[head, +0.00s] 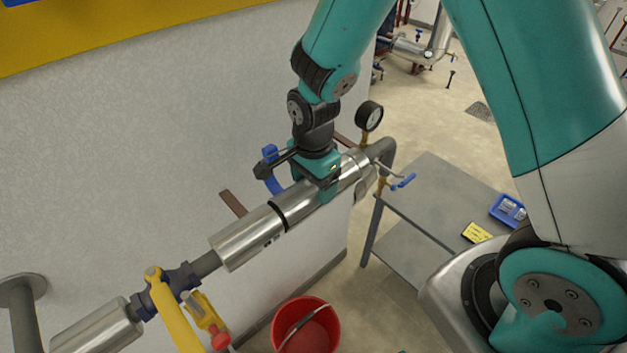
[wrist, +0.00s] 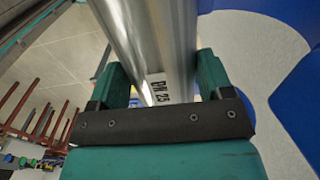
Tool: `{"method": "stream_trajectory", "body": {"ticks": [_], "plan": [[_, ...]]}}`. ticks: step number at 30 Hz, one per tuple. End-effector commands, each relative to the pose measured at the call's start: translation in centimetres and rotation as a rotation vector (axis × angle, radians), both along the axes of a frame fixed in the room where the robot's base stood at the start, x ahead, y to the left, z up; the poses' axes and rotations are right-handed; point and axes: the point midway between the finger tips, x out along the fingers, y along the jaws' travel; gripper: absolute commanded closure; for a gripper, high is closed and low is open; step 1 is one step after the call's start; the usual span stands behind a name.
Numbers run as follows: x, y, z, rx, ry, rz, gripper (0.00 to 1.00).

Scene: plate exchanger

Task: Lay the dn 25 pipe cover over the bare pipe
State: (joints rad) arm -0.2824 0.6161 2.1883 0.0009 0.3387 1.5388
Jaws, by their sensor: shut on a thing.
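My gripper (head: 320,180) points down and is shut around a shiny metal pipe cover (head: 300,203) in the head view. In the wrist view, my gripper's (wrist: 157,78) two teal fingers stand either side of the cover (wrist: 150,40), which bears a "DN 25" label. The cover lies in line with the pipe run along the wall. Any bare pipe beneath it is hidden, and I cannot tell if it is fully seated. A neighbouring clad section (head: 245,240) lies to its lower left, with a dark band between them. A short bare dark pipe (head: 206,264) shows beyond that.
A pressure gauge (head: 369,116) and a blue-handled valve (head: 403,182) stand close to the right. A blue handle (head: 272,180) is just left. A yellow lever (head: 172,310) sits lower left. A red bucket (head: 306,328) and a grey table (head: 430,185) are below.

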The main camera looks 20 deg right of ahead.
Motion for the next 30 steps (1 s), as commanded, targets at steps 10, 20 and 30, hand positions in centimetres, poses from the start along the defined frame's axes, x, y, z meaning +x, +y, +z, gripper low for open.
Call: {"method": "stream_trajectory", "body": {"ticks": [10, 20, 30], "plan": [[0.0, 0.0, -0.2, 0.000, 0.000, 0.000, 0.00], [0.1, 0.0, 1.4, 0.002, -0.005, 0.000, 0.00], [0.1, 0.1, 9.7, 0.003, -0.009, 0.000, 0.00]]}}
